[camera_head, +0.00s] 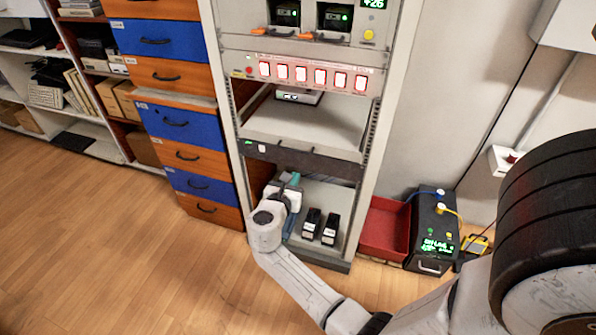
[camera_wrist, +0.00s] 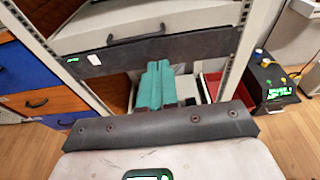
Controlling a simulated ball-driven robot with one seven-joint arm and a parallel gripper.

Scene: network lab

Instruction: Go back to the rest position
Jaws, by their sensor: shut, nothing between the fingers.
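My gripper (camera_head: 292,182) is at the lower front of the rack (camera_head: 222,75), by the left side of its bottom bay. In the wrist view its teal fingers (camera_wrist: 157,86) lie together, shut and empty, pointing into the bay below a dark rack panel (camera_wrist: 150,52). My arm reaches in from the lower right, with the elbow low over the floor. Two small black modules (camera_head: 321,226) stand on the bottom shelf (camera_head: 345,205), just right of my gripper and apart from it. The wrist hides part of the shelf's left side.
Blue and orange drawers (camera_head: 175,122) stand close to the rack's left. A red bin (camera_head: 385,228) and a black box with a green display (camera_head: 432,232) are on the floor to its right. A pull-out tray (camera_head: 305,125) is above my gripper. The wooden floor (camera_head: 120,250) at left is clear.

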